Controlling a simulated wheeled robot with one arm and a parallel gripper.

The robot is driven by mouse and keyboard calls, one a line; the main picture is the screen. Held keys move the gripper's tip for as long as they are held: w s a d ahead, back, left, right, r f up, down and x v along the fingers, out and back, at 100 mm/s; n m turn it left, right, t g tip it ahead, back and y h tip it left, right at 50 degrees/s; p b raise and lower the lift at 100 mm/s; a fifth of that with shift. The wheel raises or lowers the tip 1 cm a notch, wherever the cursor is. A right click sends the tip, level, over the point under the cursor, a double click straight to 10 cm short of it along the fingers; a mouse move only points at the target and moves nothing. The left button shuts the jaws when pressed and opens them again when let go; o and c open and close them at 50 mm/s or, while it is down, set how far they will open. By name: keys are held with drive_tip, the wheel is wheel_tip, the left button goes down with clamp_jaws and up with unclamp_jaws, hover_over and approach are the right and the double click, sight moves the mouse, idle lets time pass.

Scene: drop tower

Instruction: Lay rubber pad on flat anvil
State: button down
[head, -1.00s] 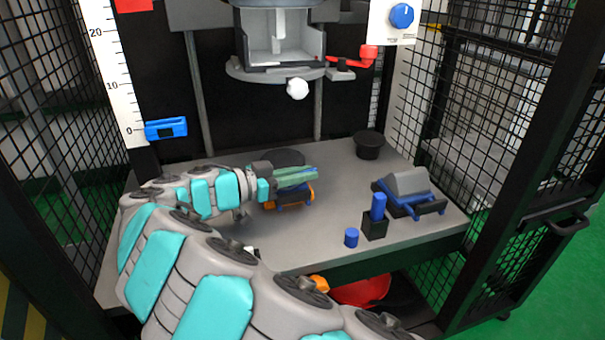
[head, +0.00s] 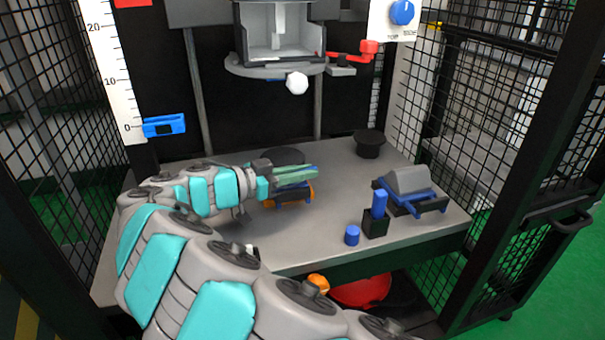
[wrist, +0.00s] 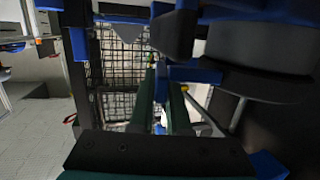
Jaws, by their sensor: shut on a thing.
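My gripper (head: 314,173) has green fingers, points right and sits low over the middle of the bench. Its fingers are shut on a narrow blue piece (wrist: 161,84), seen between them in the wrist view. Whether this piece is part of the rubber pad is not clear. A flat, round black block (head: 285,156), which looks like the flat anvil, stands just behind my gripper and is partly hidden by it. A blue stand with orange ends (head: 292,198) is below the fingers; whether they touch it cannot be told.
A grey wedge on a blue cradle (head: 408,183), a black block holding a blue cylinder (head: 376,226), a small blue cylinder (head: 352,235) and a black cup (head: 369,144) stand to the right. The drop carriage (head: 279,40) hangs above. Mesh walls flank the bench.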

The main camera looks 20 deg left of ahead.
idle(0.3)
drive_tip(key=c, duration=0.8)
unclamp_jaws()
drive_tip(key=v, duration=0.7)
drive_tip(key=shift+s+a, duration=0.25)
drive_tip(key=shift+s, duration=0.05)
